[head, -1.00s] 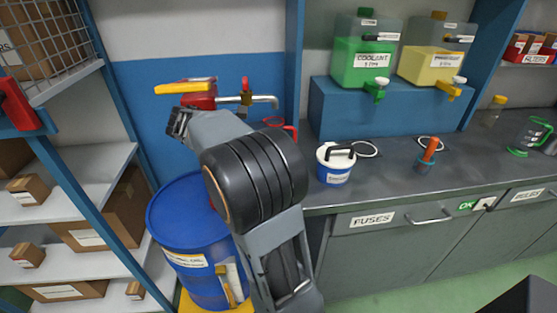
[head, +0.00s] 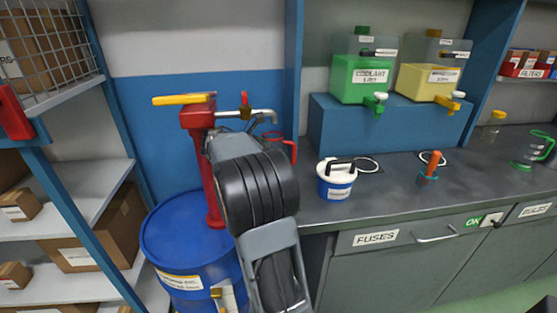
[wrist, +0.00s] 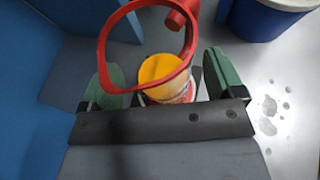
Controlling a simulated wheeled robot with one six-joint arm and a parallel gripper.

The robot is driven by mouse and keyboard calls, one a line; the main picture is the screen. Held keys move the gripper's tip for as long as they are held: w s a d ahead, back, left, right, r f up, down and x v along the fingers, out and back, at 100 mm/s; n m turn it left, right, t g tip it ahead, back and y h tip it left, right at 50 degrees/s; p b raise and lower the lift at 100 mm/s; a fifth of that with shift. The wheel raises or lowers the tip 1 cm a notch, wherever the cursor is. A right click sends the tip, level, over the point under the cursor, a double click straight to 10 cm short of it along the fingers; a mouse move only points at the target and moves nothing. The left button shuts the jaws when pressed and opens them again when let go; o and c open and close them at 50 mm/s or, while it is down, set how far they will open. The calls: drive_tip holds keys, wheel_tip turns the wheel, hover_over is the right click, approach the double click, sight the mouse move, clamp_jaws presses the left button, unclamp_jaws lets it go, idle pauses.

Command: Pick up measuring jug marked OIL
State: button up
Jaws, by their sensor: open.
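A clear jug with a red rim and red handle (head: 290,146) stands at the left end of the counter, mostly hidden behind my arm. In the wrist view I look down on its red rim (wrist: 103,48), with yellow liquid (wrist: 160,70) inside and part of a red and white label below. I cannot read the label. My gripper (wrist: 163,78) is open, with one green-padded finger on each side of the jug. I cannot tell if either pad touches it. In the head view my gripper is hidden behind my arm.
A white and blue tub (head: 336,180) stands close to the right of the jug. A blue drum (head: 175,240) with a red pump (head: 197,122) and spout is at the left. Coolant (head: 362,78) and yellow (head: 430,82) dispensers stand behind. A green-handled jug (head: 533,150) is far right.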

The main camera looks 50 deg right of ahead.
drive_tip(key=shift+s+d, duration=0.1)
drive_tip(key=shift+c, duration=0.4)
drive_tip(key=c, duration=1.1)
